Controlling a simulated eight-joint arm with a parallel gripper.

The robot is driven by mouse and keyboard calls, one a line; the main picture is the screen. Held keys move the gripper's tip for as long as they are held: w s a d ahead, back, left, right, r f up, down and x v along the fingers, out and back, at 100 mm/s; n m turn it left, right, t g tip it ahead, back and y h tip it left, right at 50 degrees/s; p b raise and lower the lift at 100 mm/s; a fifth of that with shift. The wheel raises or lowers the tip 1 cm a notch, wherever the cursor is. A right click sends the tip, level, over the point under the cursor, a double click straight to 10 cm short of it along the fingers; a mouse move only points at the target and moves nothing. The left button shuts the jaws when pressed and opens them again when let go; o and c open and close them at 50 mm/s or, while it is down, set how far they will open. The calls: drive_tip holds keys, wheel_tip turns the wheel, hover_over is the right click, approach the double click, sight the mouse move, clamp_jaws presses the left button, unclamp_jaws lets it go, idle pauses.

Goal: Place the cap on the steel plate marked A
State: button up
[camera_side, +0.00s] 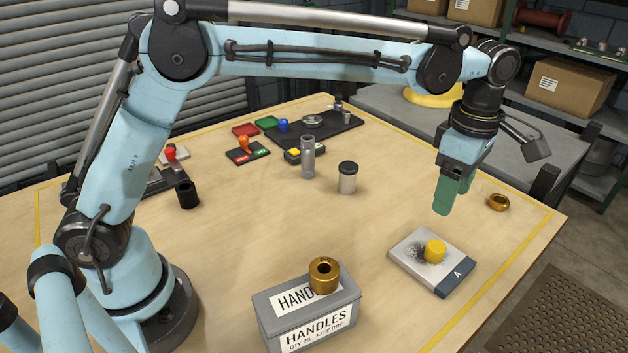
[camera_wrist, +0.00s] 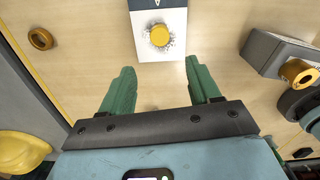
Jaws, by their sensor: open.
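The yellow cap (camera_side: 434,250), a short round piece, stands on the steel plate marked A (camera_side: 409,259), on its dark speckled patch. In the wrist view the cap (camera_wrist: 159,37) sits near the end of the plate (camera_wrist: 143,21), beyond my fingertips. My gripper (camera_side: 451,200) has green fingers pointing down, above the table and a little behind the plate. In the wrist view my gripper (camera_wrist: 160,68) is open and empty, its fingers wide apart with bare table between them. No finger touches the cap or the plate.
A brass ring (camera_side: 498,202) lies near the right table edge. A grey handles box (camera_side: 308,313) with a brass bushing (camera_side: 324,274) on top stands front centre. A black-lidded jar (camera_side: 347,178) and grey cylinder (camera_side: 308,158) stand further back. The wood around the plate is clear.

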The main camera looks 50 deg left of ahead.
drive_tip(key=s+a+r+m+t, duration=0.2)
drive_tip(key=s+a+m, duration=0.15)
drive_tip(key=a, duration=0.25)
drive_tip(key=s+a+r+m+t, duration=0.1)
drive_tip(key=s+a+r+m, duration=0.2)
drive_tip(key=a+m, duration=0.2)
drive_tip(key=s+a+f+m+t, duration=0.4)
drive_tip(key=s+a+f+m, duration=0.1)
drive_tip(key=s+a+m, duration=0.4)
drive_tip(key=shift+s+f+m, duration=0.4)
drive_tip(key=shift+s+m, duration=0.25)
drive_tip(key=shift+m, duration=0.5)
